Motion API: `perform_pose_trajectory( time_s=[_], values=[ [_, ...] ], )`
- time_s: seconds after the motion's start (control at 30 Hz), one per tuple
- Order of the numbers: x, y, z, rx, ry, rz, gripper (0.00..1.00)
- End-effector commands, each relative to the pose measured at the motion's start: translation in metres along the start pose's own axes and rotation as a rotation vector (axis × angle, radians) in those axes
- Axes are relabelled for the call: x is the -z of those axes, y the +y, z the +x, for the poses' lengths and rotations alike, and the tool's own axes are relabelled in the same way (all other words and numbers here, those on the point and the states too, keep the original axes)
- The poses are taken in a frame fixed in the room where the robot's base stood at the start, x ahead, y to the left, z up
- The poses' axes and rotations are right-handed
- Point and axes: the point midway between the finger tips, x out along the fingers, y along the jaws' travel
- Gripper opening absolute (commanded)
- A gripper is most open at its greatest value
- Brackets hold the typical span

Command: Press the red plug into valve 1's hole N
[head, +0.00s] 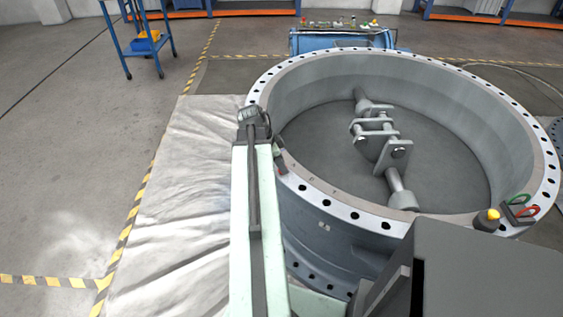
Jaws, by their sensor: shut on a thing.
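Valve 1 appears to be the large grey ring body (322,226), lying flat with a bolt-hole flange on top. Faint letters mark the flange near its left front; I cannot read which hole is N. My gripper (282,161) is at the flange's left edge, beyond the end of my pale green arm. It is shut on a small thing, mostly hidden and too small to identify. I cannot tell whether it touches the flange. No red plug shows clearly.
On the right flange sit a yellow-topped item (487,219) and a dark holder (516,214) with red and green loops. Grey linkage (385,145) crosses the ring. White sheeting (180,200) covers the left floor.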

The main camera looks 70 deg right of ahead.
Motion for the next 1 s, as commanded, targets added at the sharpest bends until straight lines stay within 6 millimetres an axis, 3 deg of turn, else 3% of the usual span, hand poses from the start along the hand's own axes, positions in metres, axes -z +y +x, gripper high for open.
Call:
perform_pose_trajectory(
  time_s=[0.67, 0.7, 0.77, 1.0],
  values=[
    [-0.005, 0.0, 0.01, 0.0, 0.0, -0.001, 0.0],
    [-0.004, 0.0, 0.009, 0.0, 0.0, -0.001, 0.38],
    [-0.004, 0.0, 0.008, 0.0, 0.0, -0.001, 0.55],
    [-0.004, 0.0, 0.008, 0.001, 0.0, -0.001, 0.58]
  ],
)
